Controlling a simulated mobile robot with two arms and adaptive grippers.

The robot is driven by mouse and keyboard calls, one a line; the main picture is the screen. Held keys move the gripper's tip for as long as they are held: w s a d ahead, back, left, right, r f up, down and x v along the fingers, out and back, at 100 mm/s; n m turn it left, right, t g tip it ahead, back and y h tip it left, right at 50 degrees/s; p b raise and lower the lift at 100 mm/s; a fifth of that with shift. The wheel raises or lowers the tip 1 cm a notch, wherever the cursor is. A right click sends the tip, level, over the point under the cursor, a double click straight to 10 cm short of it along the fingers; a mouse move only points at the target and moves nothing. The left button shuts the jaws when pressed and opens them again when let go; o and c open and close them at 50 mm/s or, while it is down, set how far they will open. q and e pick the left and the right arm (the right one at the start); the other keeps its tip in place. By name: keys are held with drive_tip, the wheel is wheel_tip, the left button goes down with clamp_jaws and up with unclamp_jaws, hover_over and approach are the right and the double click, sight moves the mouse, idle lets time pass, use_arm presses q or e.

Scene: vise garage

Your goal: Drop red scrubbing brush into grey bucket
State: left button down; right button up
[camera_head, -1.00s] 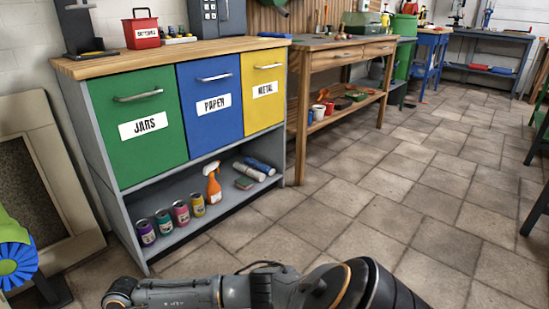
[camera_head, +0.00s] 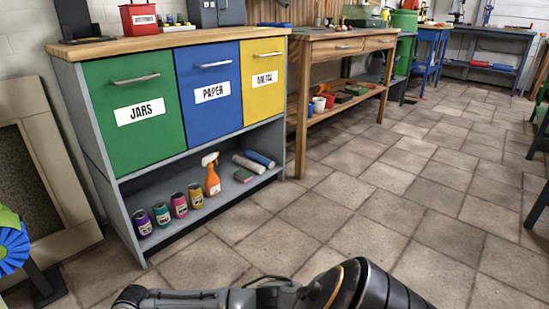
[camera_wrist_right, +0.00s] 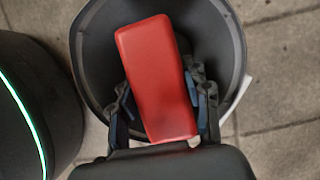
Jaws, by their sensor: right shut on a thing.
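The red scrubbing brush (camera_wrist_right: 157,75) shows as a red block in the right wrist view. My right gripper (camera_wrist_right: 160,105) is shut on it, with a dark finger on each side. Behind and below the brush is the round dark grey bucket (camera_wrist_right: 232,52), its mouth facing the camera. The brush overlaps the mouth in the picture; how high it is above the rim I cannot tell. The bucket's bottom is largely hidden. Neither brush nor bucket shows in the head view, which has only an arm of mine along the lower edge. My left gripper is not in view.
A cabinet (camera_head: 155,160) with green, blue and yellow drawers stands at the left, with cans and an orange spray bottle (camera_head: 212,175) on its low shelf. A wooden workbench (camera_head: 298,110) is beyond it. Tiled floor (camera_head: 400,205) is clear to the right.

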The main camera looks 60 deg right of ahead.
drive_tip(key=o, duration=1.2)
drive_tip(key=shift+r, duration=0.15)
drive_tip(key=v, duration=1.1)
drive_tip(key=shift+s+d+r, duration=0.1)
drive_tip(key=shift+d+r, duration=0.15)
drive_tip(key=shift+r, duration=0.1)
drive_tip(key=shift+a, duration=0.1)
